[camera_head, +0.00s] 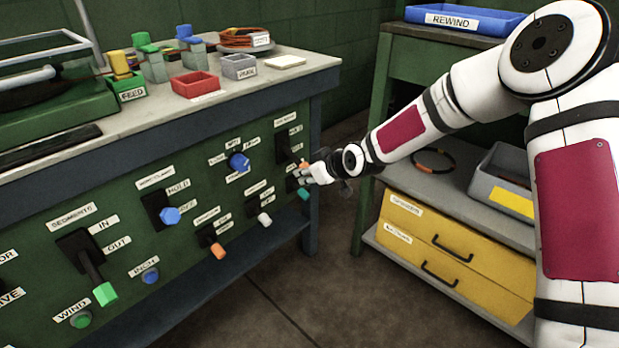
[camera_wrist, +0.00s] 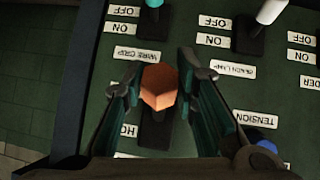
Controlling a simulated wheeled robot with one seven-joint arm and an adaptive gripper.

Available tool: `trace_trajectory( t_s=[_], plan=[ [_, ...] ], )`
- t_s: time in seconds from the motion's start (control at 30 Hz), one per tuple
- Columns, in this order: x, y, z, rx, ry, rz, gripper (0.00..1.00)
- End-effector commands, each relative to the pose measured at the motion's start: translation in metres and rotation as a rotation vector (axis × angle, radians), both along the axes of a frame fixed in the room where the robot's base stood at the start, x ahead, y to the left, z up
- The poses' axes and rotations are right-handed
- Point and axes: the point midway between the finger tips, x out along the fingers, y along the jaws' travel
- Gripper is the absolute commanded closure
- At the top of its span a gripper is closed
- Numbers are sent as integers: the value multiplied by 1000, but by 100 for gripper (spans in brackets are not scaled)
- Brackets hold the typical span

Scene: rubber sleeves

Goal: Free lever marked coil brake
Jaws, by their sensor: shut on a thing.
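An orange-knobbed lever (camera_head: 304,164) stands at the right end of the green panel. My gripper (camera_head: 306,173) is at its knob. In the wrist view, which is upside down to the panel, the fingers of my gripper (camera_wrist: 160,72) are shut on the orange knob (camera_wrist: 158,90), one on each side. The lever's dark mount (camera_wrist: 156,133) shows below it. A plate starting "HO" (camera_wrist: 128,130) is beside the mount, partly hidden. The lever's name plate (camera_head: 285,118) is too small to read.
A teal lever (camera_head: 303,193) sits just below, a white lever (camera_head: 264,218) lower left. A blue tension knob (camera_head: 239,162) is left. Other levers line the panel (camera_head: 205,170). A shelf with yellow drawers (camera_head: 440,245) stands right; bare floor (camera_head: 315,270) lies between.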

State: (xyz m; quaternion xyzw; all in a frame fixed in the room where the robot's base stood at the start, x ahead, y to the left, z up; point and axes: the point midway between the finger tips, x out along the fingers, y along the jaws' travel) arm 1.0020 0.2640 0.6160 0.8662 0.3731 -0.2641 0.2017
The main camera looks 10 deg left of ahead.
Motion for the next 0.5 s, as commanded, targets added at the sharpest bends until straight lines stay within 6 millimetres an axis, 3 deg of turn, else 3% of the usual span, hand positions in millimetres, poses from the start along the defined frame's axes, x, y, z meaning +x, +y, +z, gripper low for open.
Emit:
trace_trajectory(
  t_s=[0.1, 0.5],
  plan=[
    [1, 0, -11, 51, -35, -3, 100],
    [5, 5, -17, 127, -95, -3, 100]
  ],
)
